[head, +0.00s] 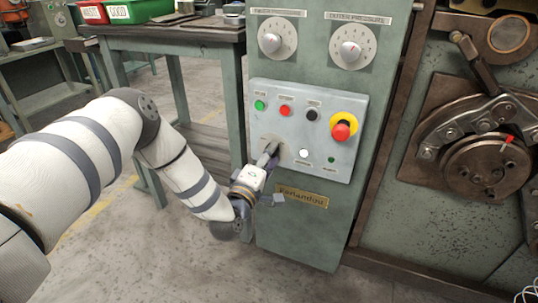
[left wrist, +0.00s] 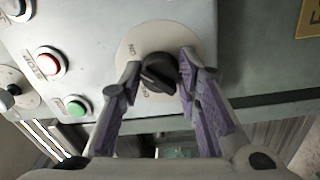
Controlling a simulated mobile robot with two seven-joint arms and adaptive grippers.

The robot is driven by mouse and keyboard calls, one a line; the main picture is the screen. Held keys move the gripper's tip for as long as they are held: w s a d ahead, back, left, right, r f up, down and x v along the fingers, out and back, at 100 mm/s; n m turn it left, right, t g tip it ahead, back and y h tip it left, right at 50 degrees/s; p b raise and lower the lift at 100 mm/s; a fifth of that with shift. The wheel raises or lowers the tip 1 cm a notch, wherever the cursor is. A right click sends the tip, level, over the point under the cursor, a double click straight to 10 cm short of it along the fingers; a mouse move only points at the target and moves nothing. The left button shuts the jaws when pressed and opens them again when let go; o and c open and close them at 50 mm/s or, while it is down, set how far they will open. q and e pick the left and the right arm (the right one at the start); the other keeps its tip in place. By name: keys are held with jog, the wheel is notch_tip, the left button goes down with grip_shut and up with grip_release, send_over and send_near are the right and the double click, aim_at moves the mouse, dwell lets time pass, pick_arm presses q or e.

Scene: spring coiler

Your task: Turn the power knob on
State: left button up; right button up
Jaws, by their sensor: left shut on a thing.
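The power knob (left wrist: 158,74) is a small black turn knob on a round pale plate (left wrist: 130,47) in the left wrist view. An ON label and a second label, partly covered, are printed beside it. My left gripper (left wrist: 162,70) has its purple-padded fingers on both sides of the knob and is shut on it. In the head view the left gripper (head: 268,156) reaches the lower left of the light grey control panel (head: 330,110) and hides most of the knob. I cannot tell clearly which label the knob points to. My right gripper is in neither view.
The panel carries a green button (head: 259,105), a red button (head: 285,111), a black button (head: 311,115), a white button (head: 304,153) and a red emergency stop (head: 341,131) on yellow. Two dials (head: 353,48) sit above. A workbench (head: 180,38) stands left; coiling machinery (head: 485,165) is right.

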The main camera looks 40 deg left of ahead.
pick_arm(q)
jog(key=shift+f, duration=0.1)
dwell(0.3)
jog(key=o, duration=1.2)
jog(key=shift+c, duration=0.2)
jog(key=v, duration=1.2)
